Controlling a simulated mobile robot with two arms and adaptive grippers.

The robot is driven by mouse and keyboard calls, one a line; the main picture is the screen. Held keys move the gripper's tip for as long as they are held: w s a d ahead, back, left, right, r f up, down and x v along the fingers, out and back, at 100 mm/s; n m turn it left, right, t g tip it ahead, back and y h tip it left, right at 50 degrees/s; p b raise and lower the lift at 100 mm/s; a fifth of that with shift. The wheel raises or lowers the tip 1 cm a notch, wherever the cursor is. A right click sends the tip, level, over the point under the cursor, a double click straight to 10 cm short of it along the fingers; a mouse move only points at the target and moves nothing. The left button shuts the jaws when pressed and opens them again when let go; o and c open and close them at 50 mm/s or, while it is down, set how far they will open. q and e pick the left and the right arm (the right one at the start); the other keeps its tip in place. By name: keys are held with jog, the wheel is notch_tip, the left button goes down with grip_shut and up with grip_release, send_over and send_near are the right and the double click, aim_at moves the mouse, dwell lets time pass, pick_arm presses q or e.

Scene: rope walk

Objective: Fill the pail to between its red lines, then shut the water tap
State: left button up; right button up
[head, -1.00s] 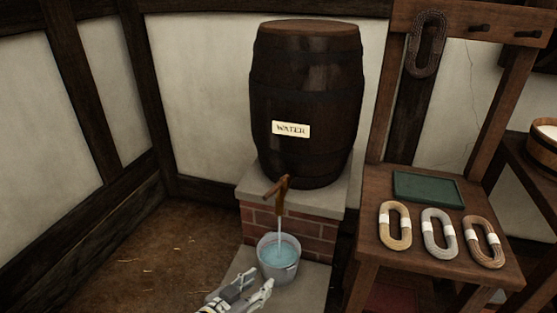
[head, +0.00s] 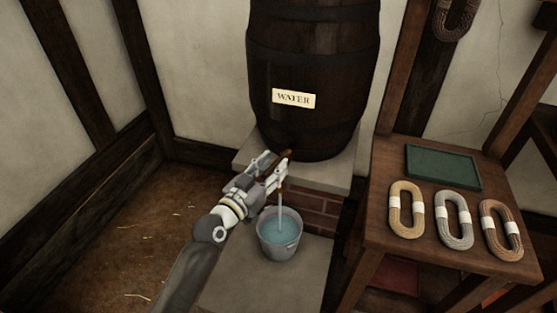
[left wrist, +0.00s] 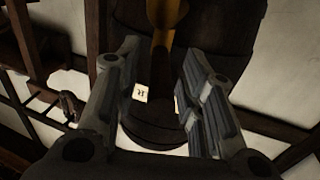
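The dark wooden water barrel (head: 315,70) stands on a brick base, with its WATER label facing me. The brown tap (head: 288,153) at its foot is mostly hidden behind my left gripper (head: 274,163). In the left wrist view the brown tap (left wrist: 165,38) shows between the two spread fingers (left wrist: 160,70), which are open and not closed on it. A stream of water (head: 280,202) falls into the grey pail (head: 281,252) below. The pail stands upright with bluish water inside. I cannot make out its red lines. My right gripper is not in view.
The pail stands on a pale stone slab (head: 235,285). To the right, a wooden bench (head: 380,222) bears several rope coils (head: 454,220) and a green tray (head: 443,147). Straw-strewn floor (head: 165,240) lies free to the left.

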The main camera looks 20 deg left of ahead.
aim_at(282, 157)
pick_arm(q)
jog(key=shift+x, duration=1.6)
grip_shut()
